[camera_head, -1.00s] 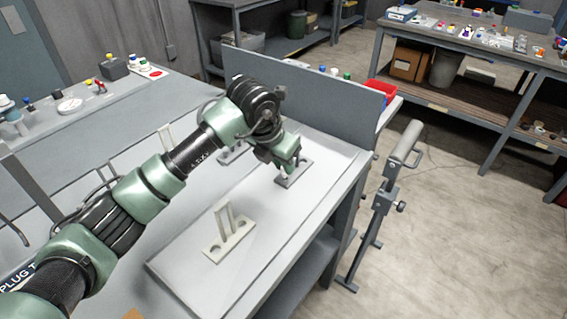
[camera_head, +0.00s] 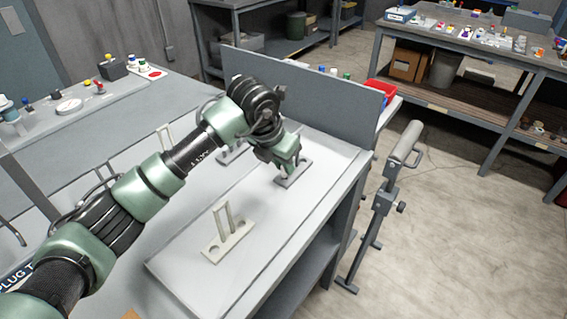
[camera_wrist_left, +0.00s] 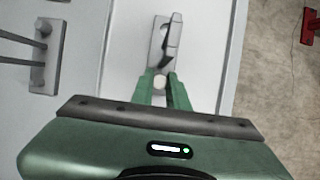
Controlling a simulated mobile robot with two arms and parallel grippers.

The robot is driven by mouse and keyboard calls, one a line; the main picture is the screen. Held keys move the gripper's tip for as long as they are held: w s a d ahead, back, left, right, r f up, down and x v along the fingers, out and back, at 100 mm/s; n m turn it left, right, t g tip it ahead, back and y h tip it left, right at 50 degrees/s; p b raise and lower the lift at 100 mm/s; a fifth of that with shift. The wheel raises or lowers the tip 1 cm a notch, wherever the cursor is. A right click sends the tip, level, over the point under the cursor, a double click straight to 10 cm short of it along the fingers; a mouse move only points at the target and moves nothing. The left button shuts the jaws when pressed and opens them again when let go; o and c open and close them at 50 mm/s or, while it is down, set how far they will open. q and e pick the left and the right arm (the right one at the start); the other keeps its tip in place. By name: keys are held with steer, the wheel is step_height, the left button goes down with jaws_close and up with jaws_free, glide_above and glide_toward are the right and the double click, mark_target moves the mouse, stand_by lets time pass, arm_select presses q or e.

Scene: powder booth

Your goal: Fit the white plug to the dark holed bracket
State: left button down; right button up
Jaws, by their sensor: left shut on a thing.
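The dark holed bracket (camera_head: 294,177) lies on the light bench top, with its far part partly hidden by my left gripper (camera_head: 290,163). In the left wrist view the bracket (camera_wrist_left: 158,38) shows a flat plate and a dark upright, just beyond my fingertips. My left gripper (camera_wrist_left: 161,86) is shut on the white plug (camera_wrist_left: 160,82), a small pale round end between the green fingers. The plug is over or at the near end of the bracket; I cannot tell whether it is in a hole. My right gripper is not in view.
A pale holed bracket (camera_head: 229,243) with an upright loop stands nearer on the bench. A grey bracket (camera_head: 232,153) is partly behind my arm; one with rods (camera_wrist_left: 46,58) shows in the wrist view. A grey panel (camera_head: 305,95) closes the bench's back.

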arm_select(q)
steer(key=shift+f, duration=0.2)
steer(key=shift+f+b, duration=0.3)
steer(key=shift+b, duration=0.25)
steer(key=c, duration=1.3)
jaws_free()
steer(key=b+v, duration=0.1)
steer(key=v, duration=0.7)
